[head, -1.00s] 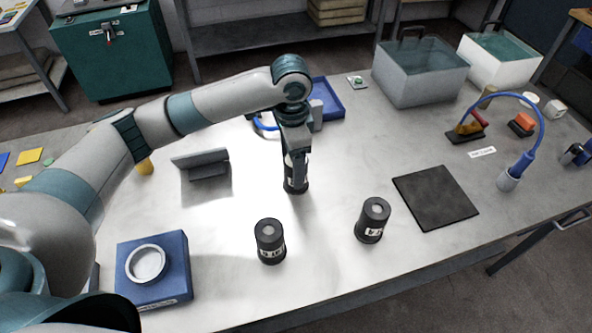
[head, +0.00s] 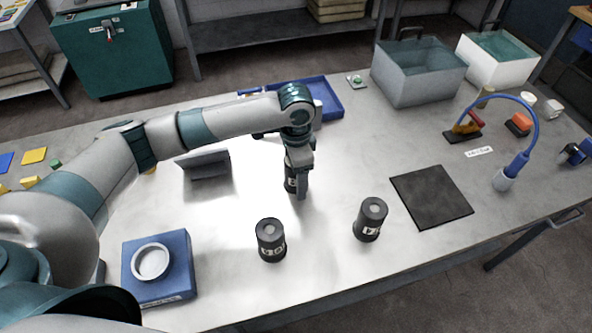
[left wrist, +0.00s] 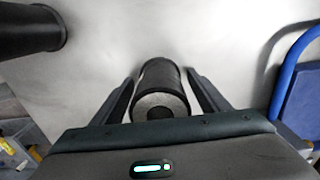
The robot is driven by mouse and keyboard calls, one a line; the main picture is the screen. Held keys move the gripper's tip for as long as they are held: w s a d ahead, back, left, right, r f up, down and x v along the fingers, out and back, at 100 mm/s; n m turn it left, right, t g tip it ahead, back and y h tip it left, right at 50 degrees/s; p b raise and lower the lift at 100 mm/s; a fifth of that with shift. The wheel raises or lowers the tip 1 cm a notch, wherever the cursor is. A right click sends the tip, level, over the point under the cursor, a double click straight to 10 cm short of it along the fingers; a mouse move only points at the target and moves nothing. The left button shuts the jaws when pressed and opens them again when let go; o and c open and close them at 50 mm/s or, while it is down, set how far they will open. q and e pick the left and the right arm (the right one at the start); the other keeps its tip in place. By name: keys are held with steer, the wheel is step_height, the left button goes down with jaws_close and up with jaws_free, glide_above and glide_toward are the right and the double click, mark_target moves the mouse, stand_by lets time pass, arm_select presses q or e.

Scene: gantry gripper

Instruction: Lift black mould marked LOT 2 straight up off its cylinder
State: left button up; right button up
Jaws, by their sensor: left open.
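A black cylindrical mould (head: 289,183) stands at the middle of the table, partly hidden by my left gripper (head: 299,186). Its label is mostly covered, so I cannot read its lot number. In the left wrist view this mould (left wrist: 160,92) lies between the two spread fingers of the left gripper (left wrist: 163,95), with a gap on each side. Its grey round end shows. A second black mould (head: 271,241) stands nearer the front and a third (head: 370,220) to the right; their white labels are too small to read surely. My right gripper is not in view.
A blue block with a white ring (head: 185,268) is front left. A grey angled stand (head: 205,165) is left of the gripper. A dark mat (head: 432,197) lies right, with a blue curved hose (head: 540,125) beyond. A blue tray (head: 330,100) and water tanks (head: 416,75) stand behind.

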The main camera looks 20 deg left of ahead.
arm_select(q)
steer(key=shift+c, duration=0.6)
steer(key=c, duration=1)
steer(key=shift+r+b, duration=0.35)
steer(key=shift+r, duration=0.5)
steer(key=shift+r+b, duration=1.95)
steer(key=shift+r, duration=6.2)
